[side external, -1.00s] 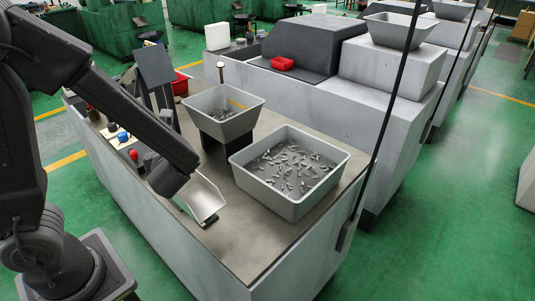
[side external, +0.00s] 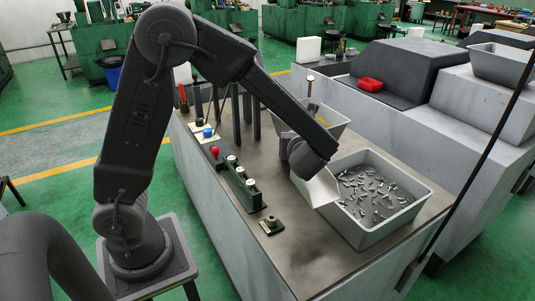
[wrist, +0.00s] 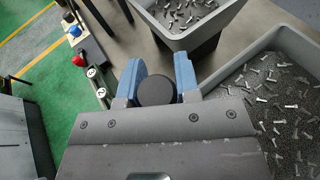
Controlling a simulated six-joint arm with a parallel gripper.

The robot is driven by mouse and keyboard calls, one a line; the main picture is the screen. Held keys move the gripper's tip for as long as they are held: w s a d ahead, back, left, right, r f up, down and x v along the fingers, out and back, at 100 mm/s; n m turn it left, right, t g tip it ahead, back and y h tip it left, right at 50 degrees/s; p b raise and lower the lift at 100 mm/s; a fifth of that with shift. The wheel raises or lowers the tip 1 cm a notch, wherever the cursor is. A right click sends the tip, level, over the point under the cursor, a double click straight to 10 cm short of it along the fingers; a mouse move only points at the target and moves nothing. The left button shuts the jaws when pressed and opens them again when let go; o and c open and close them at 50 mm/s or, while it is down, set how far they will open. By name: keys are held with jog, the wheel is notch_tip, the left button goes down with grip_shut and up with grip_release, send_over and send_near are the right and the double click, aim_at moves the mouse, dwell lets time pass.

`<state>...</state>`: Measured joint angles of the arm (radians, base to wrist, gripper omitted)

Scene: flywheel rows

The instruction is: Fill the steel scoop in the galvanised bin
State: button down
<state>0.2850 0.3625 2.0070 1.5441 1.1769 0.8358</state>
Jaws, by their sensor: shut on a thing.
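The galvanised bin (side external: 421,214) stands on the worktop with several small metal pieces in it. It also shows at the right of the wrist view (wrist: 228,78). The steel scoop (side external: 322,190) is at the bin's near left rim, tilted; I cannot tell whether it touches the rim or holds anything. In the wrist view the scoop's grey screwed plate (wrist: 165,135) fills the lower middle. My gripper (wrist: 157,88) has its blue fingers shut around the scoop's round black handle (wrist: 156,91). In the side view the fingers are hidden behind the dark wrist.
A grey hopper (side external: 340,108) with metal pieces stands behind the bin and shows at the top of the wrist view (wrist: 205,38). A green holder (side external: 241,187) and a red button (side external: 215,152) line the left edge.

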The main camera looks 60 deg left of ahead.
jog(key=w+r+m+y, duration=0.1)
jog(key=w+r, duration=0.2)
jog(key=w, duration=0.5)
jog(key=w+r+t, duration=0.1)
jog(key=w+r, duration=0.2)
jog(key=w, duration=0.6)
jog(key=shift+w+d+r+m+y, duration=0.2)
jog(key=shift+d+m+y, duration=0.2)
jog(key=shift+d, duration=0.05)
jog(key=shift+f, duration=0.1)
